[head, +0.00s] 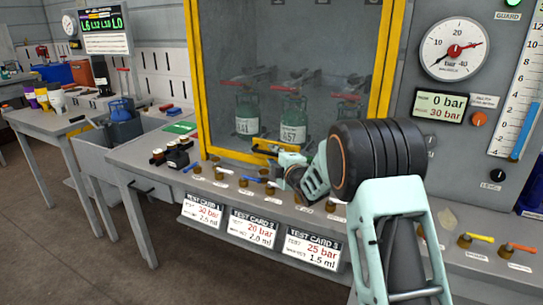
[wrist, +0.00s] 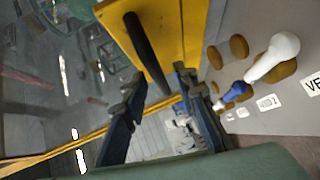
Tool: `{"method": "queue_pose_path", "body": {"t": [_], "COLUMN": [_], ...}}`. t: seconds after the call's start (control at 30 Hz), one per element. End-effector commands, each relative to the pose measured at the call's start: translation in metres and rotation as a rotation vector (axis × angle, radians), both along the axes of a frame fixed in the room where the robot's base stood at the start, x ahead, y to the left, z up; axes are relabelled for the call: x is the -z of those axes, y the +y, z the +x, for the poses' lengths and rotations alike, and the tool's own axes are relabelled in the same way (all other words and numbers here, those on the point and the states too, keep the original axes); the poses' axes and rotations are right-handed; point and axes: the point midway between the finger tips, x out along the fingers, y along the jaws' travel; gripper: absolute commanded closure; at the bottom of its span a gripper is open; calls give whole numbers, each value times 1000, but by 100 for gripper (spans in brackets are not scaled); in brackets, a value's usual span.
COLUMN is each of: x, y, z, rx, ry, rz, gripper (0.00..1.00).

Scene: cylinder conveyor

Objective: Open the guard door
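The guard door (head: 330,40) is a clear panel in a yellow frame at the upper middle of the head view and looks closed. Green cylinders (head: 293,122) stand behind it. In the wrist view, a black bar handle (wrist: 143,45) sits on the yellow frame (wrist: 180,25). My gripper (wrist: 158,82) is open, with its two dark fingers apart. The handle's near end lies between the fingertips in the picture; I cannot tell whether they touch it. In the head view, my gripper (head: 268,152) is at the door's lower edge, partly hidden by my arm.
A row of small valves (head: 222,172) with labels runs along the bench front below the door. Test cards (head: 253,228) hang under it. A gauge (head: 453,48) and a display (head: 440,106) are on the right panel.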

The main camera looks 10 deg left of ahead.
Motion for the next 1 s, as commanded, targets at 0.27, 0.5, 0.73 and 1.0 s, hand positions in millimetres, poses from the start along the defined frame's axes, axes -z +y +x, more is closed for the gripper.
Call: {"method": "queue_pose_path", "body": {"t": [0.27, 0.5, 0.73, 1.0], "x": [3, 3, 2, 2], "y": [8, 8, 8, 8], "z": [15, 16, 16, 16], "rx": [-1, 0, 0, 0], "ry": [0, 0, 0, 0], "rz": [1, 1, 1, 1], "gripper": [73, 73, 94, 100]}}
